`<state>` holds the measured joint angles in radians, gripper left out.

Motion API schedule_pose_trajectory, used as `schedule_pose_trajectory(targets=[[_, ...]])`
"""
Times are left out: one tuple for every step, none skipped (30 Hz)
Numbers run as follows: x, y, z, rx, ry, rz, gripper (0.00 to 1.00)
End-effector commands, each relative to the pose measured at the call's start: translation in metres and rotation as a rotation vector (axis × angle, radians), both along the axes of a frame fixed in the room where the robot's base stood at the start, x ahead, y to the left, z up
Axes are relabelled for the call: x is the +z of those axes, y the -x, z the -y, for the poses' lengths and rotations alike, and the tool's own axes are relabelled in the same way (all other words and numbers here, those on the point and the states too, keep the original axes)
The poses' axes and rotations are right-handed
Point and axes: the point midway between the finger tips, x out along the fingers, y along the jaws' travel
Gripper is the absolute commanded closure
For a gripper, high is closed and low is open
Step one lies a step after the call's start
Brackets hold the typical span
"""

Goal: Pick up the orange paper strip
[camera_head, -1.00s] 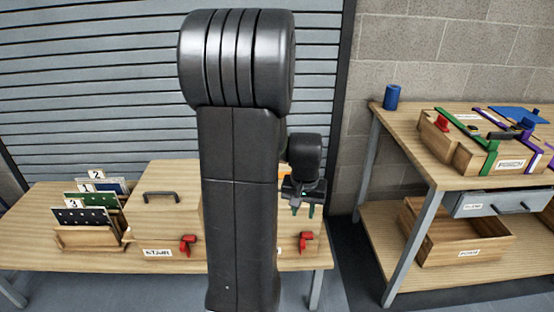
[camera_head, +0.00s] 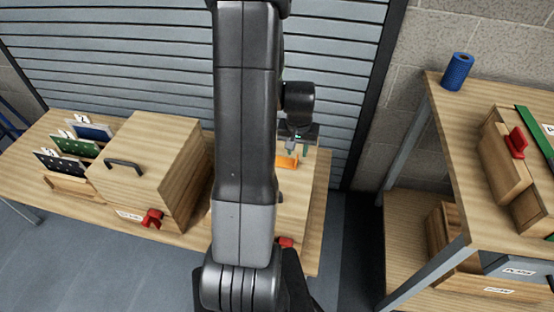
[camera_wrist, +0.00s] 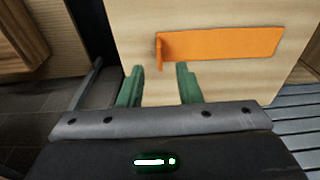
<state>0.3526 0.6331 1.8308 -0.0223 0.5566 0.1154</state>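The orange paper strip (camera_wrist: 225,45) lies on a light wooden surface in the wrist view, its left end folded or bent up. In the head view the strip (camera_head: 287,161) shows as a small orange patch just below my gripper (camera_head: 298,150), partly hidden by my arm. In the wrist view my gripper (camera_wrist: 160,84) has two green fingers, apart and with nothing between them. The fingertips sit short of the strip, near its left end. I cannot tell the exact height of the fingers above the wood.
A wooden box with a dark handle (camera_head: 125,164) and red latch (camera_head: 152,217) stands left of my arm. Panels in a rack (camera_head: 70,185) stand at the far left. A second bench with a blue roll (camera_head: 457,71) and wooden boxes is at right.

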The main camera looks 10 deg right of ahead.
Motion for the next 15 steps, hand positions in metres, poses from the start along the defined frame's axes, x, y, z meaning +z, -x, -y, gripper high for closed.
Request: schedule_pose_trajectory(targets=[[-0.005,0.001,0.0,0.0,-0.001,-0.005,0.69],[-0.009,0.001,0.0,0.0,-0.001,-0.005,0.69],[-0.014,0.001,0.0,0.0,-0.002,-0.006,0.69],[-0.018,0.001,0.0,0.0,-0.002,-0.006,0.69],[-0.022,0.0,0.001,0.0,-0.002,-0.006,0.69],[-0.027,0.0,0.001,0.0,-0.002,-0.006,0.69],[-0.031,-0.001,0.001,0.0,-0.001,-0.005,0.69],[-0.034,-0.001,0.001,0.0,-0.001,-0.005,0.69],[-0.037,-0.002,0.001,0.0,-0.002,-0.004,0.69],[-0.04,-0.002,0.002,0.0,-0.002,-0.004,0.69],[-0.042,-0.002,0.002,0.0,-0.001,-0.003,0.69],[-0.044,-0.003,0.002,0.0,-0.001,-0.002,0.69],[-0.045,-0.003,0.002,0.0,-0.001,-0.002,0.69],[-0.045,-0.003,0.002,0.0,-0.001,-0.002,0.69],[-0.046,-0.003,0.002,0.0,0.0,-0.001,0.69]])
